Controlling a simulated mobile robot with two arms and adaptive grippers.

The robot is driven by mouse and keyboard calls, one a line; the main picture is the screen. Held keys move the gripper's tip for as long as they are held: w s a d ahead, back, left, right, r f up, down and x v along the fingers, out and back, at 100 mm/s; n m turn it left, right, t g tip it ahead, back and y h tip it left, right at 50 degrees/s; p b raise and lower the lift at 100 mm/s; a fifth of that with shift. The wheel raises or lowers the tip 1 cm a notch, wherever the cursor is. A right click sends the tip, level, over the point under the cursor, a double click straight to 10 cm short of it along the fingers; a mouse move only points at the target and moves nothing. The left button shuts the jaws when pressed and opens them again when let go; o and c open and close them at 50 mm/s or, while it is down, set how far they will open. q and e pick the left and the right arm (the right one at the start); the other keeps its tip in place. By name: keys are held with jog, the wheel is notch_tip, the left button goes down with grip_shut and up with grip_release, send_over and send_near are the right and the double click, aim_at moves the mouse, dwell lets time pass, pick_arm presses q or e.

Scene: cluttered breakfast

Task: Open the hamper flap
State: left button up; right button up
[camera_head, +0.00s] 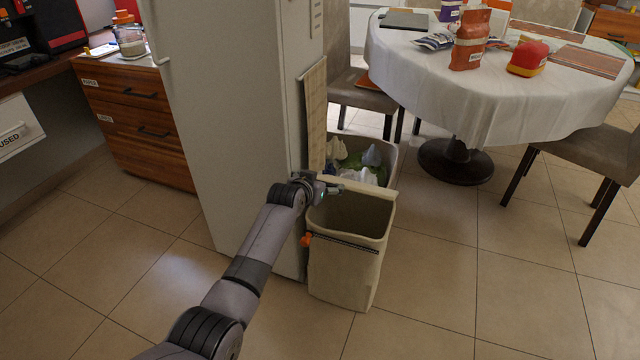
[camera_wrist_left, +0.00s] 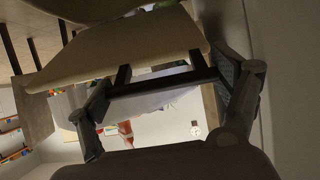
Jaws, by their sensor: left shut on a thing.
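The beige hamper (camera_head: 346,262) stands on the floor against the side of a tall white cabinet. Its front compartment is open and looks empty; its rear one holds white, green and grey-blue pieces. The hamper flap (camera_head: 315,115) stands upright against the cabinet side. My left gripper (camera_head: 328,187) is at the flap's lower front end, beside the divider between compartments. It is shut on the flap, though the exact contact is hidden. In the left wrist view, a pale beige surface (camera_wrist_left: 120,50) spans above the fingers. My right gripper is not in view.
The tall white cabinet (camera_head: 225,110) stands close along my left arm. A round table (camera_head: 490,95) with a white cloth stands behind right, with grey chairs (camera_head: 590,155) around it. Open tiled floor (camera_head: 470,270) lies right of the hamper.

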pick_arm(q)
jog(key=shift+w+r, duration=0.1)
jog(key=shift+r, duration=0.15)
jog(key=o, duration=1.3)
jog(key=shift+o, duration=1.2)
jog(key=shift+f, duration=0.15)
jog(key=shift+s, duration=0.2)
jog(key=v, duration=1.2)
jog(key=shift+w, duration=0.15)
